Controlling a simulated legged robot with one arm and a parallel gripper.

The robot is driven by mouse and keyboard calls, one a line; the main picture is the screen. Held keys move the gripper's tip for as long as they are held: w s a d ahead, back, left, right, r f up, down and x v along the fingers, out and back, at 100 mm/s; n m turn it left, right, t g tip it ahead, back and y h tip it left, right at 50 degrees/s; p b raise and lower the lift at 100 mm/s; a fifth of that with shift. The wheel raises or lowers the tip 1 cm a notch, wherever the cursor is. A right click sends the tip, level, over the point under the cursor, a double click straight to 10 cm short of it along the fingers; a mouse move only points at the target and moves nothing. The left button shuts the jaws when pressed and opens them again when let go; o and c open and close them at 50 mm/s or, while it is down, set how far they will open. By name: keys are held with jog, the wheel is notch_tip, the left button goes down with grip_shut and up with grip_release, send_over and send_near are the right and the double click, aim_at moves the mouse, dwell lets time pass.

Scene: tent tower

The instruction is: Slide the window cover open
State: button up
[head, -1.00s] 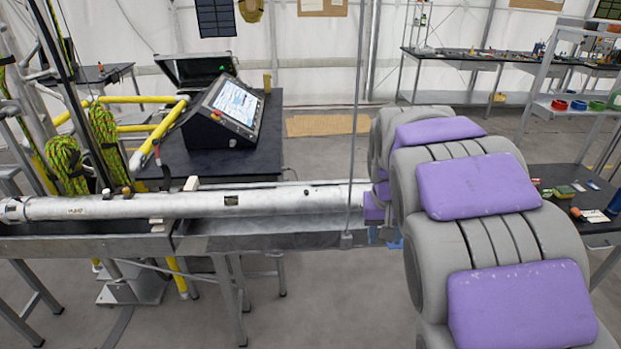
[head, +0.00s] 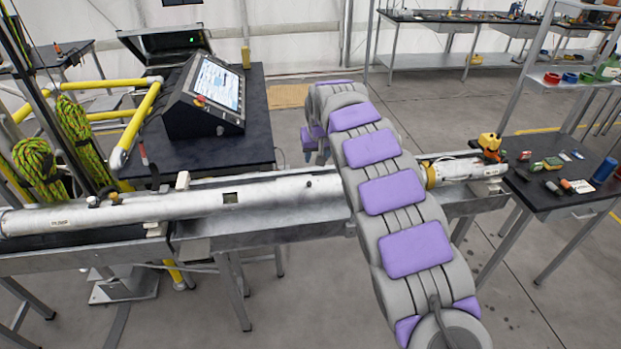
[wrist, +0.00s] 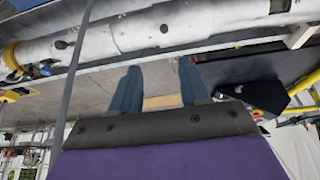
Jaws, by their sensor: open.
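A long pale metal tube (head: 268,196) lies across a bench, partly hidden by my arm. A small dark square window (head: 231,197) shows in its side, with a small dark knob (head: 308,183) to its right. I cannot make out the cover's edges.
A console with a lit screen (head: 212,95) stands on a black table (head: 250,145) behind the tube. Yellow rails (head: 140,125) and coiled ropes (head: 36,165) are at left. A side table (head: 590,170) with small items stands right. A thin pole rises near my arm.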

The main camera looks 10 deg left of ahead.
send_near(308, 183)
jog(key=f, duration=0.1)
jog(key=x, duration=0.2)
jog(key=b+x, duration=0.1)
jog(key=x, duration=0.3)
jog(key=shift+w+d+f, duration=0.2)
jog(key=shift+w+d, duration=0.05)
jog(key=shift+w, duration=0.15)
jog(key=shift+w+a+f+b, duration=0.3)
jog(key=shift+a+f, duration=0.2)
jog(key=shift+f, duration=0.15)
jog(key=shift+d, duration=0.4)
jog(key=shift+c, duration=0.7)
jog(key=shift+a, duration=0.25)
grip_shut()
jog(key=shift+s, duration=0.1)
